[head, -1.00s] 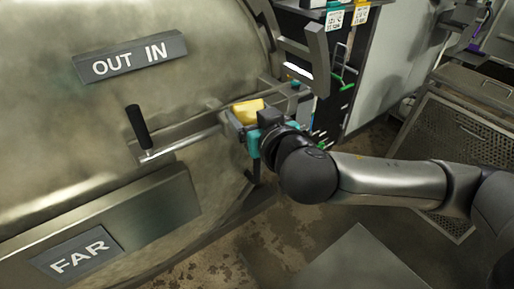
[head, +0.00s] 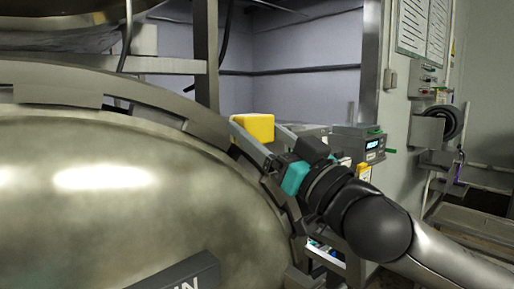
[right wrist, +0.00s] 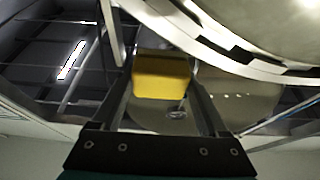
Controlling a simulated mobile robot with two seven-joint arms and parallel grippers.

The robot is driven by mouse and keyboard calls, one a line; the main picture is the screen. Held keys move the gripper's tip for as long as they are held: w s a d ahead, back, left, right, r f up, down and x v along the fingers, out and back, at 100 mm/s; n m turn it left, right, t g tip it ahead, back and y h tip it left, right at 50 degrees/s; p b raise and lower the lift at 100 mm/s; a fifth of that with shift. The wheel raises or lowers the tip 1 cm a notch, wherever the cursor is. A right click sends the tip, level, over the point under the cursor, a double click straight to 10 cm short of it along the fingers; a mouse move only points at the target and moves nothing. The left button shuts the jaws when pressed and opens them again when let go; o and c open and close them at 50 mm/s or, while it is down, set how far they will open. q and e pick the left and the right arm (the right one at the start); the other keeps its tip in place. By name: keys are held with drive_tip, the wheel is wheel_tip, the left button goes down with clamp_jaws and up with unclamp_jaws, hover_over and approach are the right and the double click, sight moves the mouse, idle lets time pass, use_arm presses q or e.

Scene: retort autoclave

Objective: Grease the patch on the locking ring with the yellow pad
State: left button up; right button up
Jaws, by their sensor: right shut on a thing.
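The yellow pad (head: 254,127) is a small block between the fingers of my right gripper (head: 250,131), which is shut on it. It also shows in the right wrist view (right wrist: 162,77). The pad is in front of the upper right part of the locking ring (head: 205,122), the toothed metal rim around the domed door. The ring also shows in the right wrist view (right wrist: 225,40), beside the pad at the upper right. I cannot tell whether the pad touches the ring. I cannot make out the patch. My left gripper is not in view.
A metal post (head: 206,55) stands behind the ring. A small display box (head: 360,143) is right of my gripper.

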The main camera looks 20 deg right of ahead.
drive_tip(key=shift+w+a+r, duration=0.1)
drive_tip(key=shift+w, duration=0.3)
drive_tip(key=shift+w+a+r+p, duration=0.15)
drive_tip(key=shift+w+a+p, duration=0.1)
drive_tip(key=shift+w+p, duration=0.25)
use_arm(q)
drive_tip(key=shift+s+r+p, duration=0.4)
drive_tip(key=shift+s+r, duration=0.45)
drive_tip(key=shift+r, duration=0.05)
use_arm(e)
drive_tip(key=shift+w+a, duration=0.25)
drive_tip(key=shift+w, duration=0.4)
drive_tip(key=shift+w+a, duration=0.25)
drive_tip(key=shift+w, duration=0.35)
drive_tip(key=shift+w+a, duration=0.25)
drive_tip(key=shift+w, duration=0.4)
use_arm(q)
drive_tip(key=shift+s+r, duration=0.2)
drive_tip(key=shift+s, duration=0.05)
use_arm(e)
drive_tip(key=shift+w+a, duration=0.3)
drive_tip(key=shift+w, duration=0.6)
use_arm(q)
drive_tip(key=shift+p, duration=0.3)
